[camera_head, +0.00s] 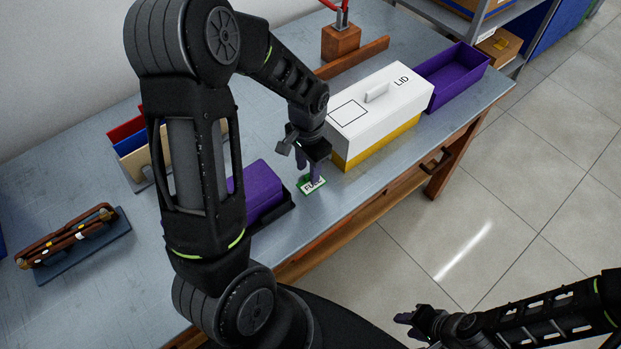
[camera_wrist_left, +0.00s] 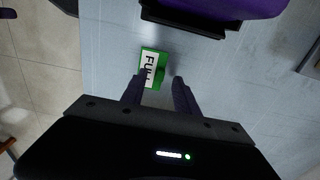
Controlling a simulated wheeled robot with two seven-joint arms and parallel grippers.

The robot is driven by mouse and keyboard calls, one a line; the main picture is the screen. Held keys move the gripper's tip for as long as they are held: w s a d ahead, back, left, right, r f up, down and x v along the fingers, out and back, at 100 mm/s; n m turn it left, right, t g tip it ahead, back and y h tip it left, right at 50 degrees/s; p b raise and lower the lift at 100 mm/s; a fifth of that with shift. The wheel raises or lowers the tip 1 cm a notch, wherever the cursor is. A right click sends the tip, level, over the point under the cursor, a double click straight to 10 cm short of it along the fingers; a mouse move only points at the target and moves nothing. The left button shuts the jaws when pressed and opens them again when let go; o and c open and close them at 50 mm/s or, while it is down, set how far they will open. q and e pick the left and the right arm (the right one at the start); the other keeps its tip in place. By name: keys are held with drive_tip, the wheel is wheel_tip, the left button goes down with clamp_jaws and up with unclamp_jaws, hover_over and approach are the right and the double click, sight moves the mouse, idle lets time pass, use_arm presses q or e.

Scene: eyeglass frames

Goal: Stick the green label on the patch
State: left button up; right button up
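The green label (camera_head: 313,187) lies on the table near its front edge, with a white face and dark lettering that reads in part "FU". It also shows in the left wrist view (camera_wrist_left: 148,69), with a green raised part at its side. My left gripper (camera_head: 308,174) points down right over the label. Its fingers (camera_wrist_left: 160,80) are apart, one on each side of the label's near end; contact cannot be told. The patch (camera_head: 348,113) is a black-outlined rectangle on the white lid (camera_head: 400,84) of a yellow box. My right gripper (camera_head: 408,322) hangs beyond the table; its fingers are unclear.
A purple block (camera_head: 262,186) in a dark holder stands just left of the label. An open purple bin (camera_head: 455,70) sits right of the lidded box. A wooden bar (camera_head: 360,55), upright coloured panels (camera_head: 127,137) and a rack of eyeglass frames (camera_head: 70,240) are also on the table.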

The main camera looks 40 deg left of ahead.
use_arm(q)
drive_tip(key=shift+f, duration=0.8)
clamp_jaws()
idle(0.4)
